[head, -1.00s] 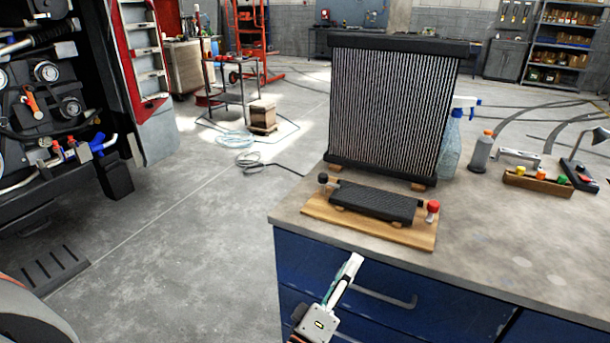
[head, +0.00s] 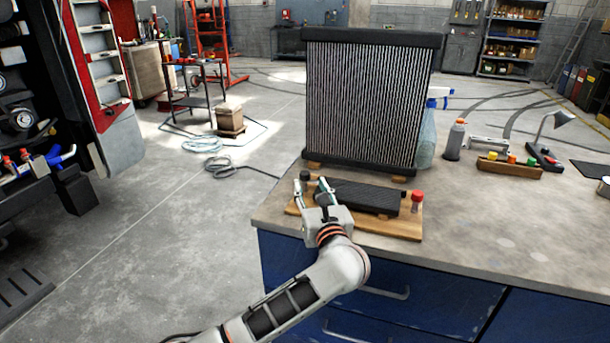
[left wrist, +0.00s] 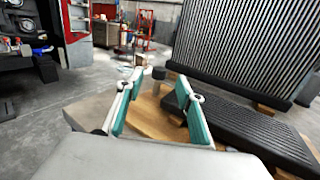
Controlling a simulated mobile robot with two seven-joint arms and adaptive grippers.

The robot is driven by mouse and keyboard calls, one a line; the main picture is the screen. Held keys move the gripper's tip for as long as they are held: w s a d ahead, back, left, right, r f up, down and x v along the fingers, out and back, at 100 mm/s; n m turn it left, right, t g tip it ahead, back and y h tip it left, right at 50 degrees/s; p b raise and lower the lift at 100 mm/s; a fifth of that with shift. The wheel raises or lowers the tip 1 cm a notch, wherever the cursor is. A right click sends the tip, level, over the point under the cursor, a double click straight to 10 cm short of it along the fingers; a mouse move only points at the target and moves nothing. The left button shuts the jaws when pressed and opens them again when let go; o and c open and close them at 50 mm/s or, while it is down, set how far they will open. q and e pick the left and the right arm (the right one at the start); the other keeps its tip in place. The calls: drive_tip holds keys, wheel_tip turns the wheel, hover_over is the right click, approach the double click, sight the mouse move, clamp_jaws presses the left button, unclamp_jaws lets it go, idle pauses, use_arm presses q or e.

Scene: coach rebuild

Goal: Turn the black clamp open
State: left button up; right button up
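The black clamp (head: 305,175) shows as a small black knob at the left end of a wooden board (head: 375,226). In the left wrist view, the black clamp (left wrist: 159,73) stands ahead, between the lines of my two fingers. My left gripper (head: 311,187) is open over the board's left end, its fingers spread and nothing between them. It also shows in the left wrist view (left wrist: 160,98), with teal inner pads. I cannot tell whether a finger touches the clamp. A black finned cooler (head: 365,195) lies on the board. A red-topped clamp (head: 417,197) stands at its right end. My right gripper is not in view.
A tall radiator (head: 367,105) stands on blocks just behind the board. A spray bottle (head: 427,135), a grey bottle (head: 454,140) and a wooden tray (head: 508,169) are to the right on the workbench (head: 480,225). The bench's front right is largely clear.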

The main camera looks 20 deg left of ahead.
sight(306, 176)
use_arm(q)
drive_tip(key=shift+w+a+f+n, duration=0.1)
drive_tip(key=shift+w+a+n, duration=0.05)
drive_tip(key=shift+w+n, duration=0.2)
drive_tip(key=shift+x, duration=3.65)
drive_tip(key=shift+f, duration=0.1)
clamp_jaws()
